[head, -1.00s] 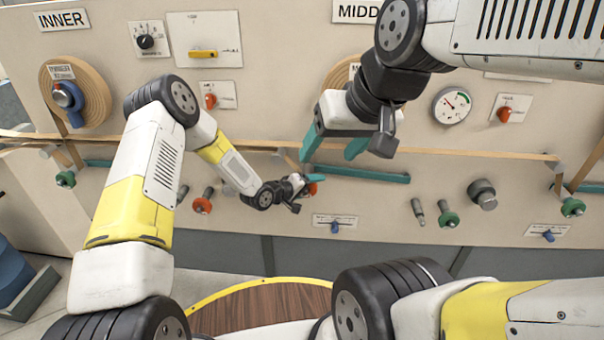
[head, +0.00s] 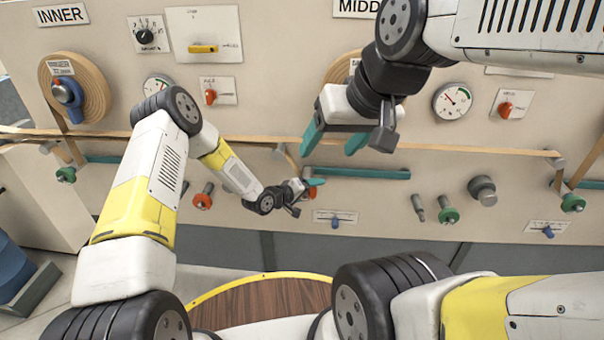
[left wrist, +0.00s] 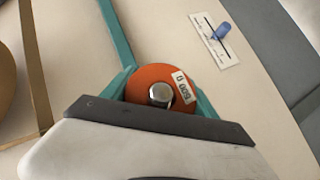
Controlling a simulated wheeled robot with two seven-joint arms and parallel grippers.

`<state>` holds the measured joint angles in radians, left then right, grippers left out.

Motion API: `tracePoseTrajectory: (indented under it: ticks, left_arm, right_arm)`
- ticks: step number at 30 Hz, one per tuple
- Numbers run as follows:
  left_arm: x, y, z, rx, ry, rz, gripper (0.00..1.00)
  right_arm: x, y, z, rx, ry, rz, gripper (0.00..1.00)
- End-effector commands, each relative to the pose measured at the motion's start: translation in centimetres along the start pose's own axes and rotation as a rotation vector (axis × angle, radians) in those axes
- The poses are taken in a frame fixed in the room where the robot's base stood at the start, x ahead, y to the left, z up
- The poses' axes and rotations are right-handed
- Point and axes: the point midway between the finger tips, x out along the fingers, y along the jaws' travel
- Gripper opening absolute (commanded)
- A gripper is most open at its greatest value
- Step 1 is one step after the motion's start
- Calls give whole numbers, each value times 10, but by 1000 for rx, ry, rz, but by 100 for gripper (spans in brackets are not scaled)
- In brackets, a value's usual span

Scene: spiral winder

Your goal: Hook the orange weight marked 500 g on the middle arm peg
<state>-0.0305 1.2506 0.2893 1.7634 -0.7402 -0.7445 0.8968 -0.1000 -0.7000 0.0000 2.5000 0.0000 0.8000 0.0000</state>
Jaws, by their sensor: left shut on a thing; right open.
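My left gripper (head: 311,185) is shut on an orange weight (head: 309,193), low in front of the panel. In the left wrist view the orange disc (left wrist: 160,85) sits between the teal fingers, with a metal stud in its middle. The teal middle arm (head: 375,173) runs level just above and right of the held weight. Its peg is hard to make out; I cannot tell whether the weight touches it. My right gripper (head: 335,138) is open and empty above the teal arm.
Another orange weight (head: 203,201) is at the panel to the left. A green weight (head: 448,215) and a grey one (head: 482,188) are to the right. A blue-knobbed slider (head: 335,222) is just below the held weight. A wooden strip (head: 450,150) crosses the panel.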

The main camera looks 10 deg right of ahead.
Motion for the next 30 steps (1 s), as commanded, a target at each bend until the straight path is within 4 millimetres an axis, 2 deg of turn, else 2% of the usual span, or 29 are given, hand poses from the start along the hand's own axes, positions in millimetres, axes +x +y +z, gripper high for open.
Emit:
tracePoseTrajectory:
  ticks: [30]
  left_arm:
    - [16,-31,17,-1,-1,2,0]
  right_arm:
    - [0,0,0,0,0,0,67]
